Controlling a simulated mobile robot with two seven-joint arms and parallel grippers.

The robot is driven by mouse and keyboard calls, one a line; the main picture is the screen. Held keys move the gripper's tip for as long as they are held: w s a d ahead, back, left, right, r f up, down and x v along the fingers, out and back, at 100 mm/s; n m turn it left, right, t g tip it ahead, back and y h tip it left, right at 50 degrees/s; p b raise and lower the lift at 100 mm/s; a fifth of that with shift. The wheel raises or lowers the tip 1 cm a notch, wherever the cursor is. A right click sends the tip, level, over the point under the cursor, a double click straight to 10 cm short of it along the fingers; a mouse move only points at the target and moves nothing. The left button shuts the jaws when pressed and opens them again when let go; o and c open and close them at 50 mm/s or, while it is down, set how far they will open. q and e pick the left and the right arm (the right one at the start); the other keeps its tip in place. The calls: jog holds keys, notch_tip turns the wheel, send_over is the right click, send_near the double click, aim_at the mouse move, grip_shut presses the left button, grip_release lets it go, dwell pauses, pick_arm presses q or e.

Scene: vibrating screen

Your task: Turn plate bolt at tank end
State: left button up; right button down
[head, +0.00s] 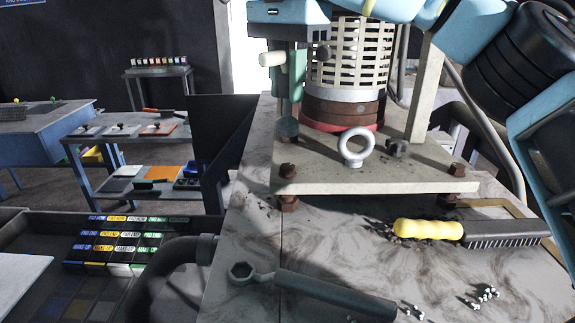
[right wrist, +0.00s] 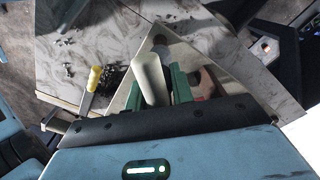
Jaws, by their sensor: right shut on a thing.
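My right gripper (head: 288,85) hangs from the top of the head view, beside the slatted motor housing. In the right wrist view its green fingers (right wrist: 156,90) are shut on a cream cylindrical handle (right wrist: 149,75). The handle's end also shows in the head view (head: 270,59). A grey rounded piece (head: 286,127) shows just below the fingers; I cannot tell whether it joins the handle. My left gripper is out of view.
A pale eye bolt (head: 353,147) stands on the plate. A ring-ended wrench (head: 310,290) and a yellow-handled brush (head: 455,233) lie on the screen deck, with white pellets (head: 485,295) and dark grit. Side benches (head: 150,125) and a bin of coloured labels (head: 115,240) stand left.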

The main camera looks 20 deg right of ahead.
aim_at(287, 122)
jog(key=shift+f, duration=0.1)
dwell(0.3)
jog(key=shift+f, duration=2.2)
jog(key=shift+f, duration=1.15)
jog(key=m, duration=0.5)
jog(key=shift+n, duration=0.6)
jog(key=shift+r, duration=0.1)
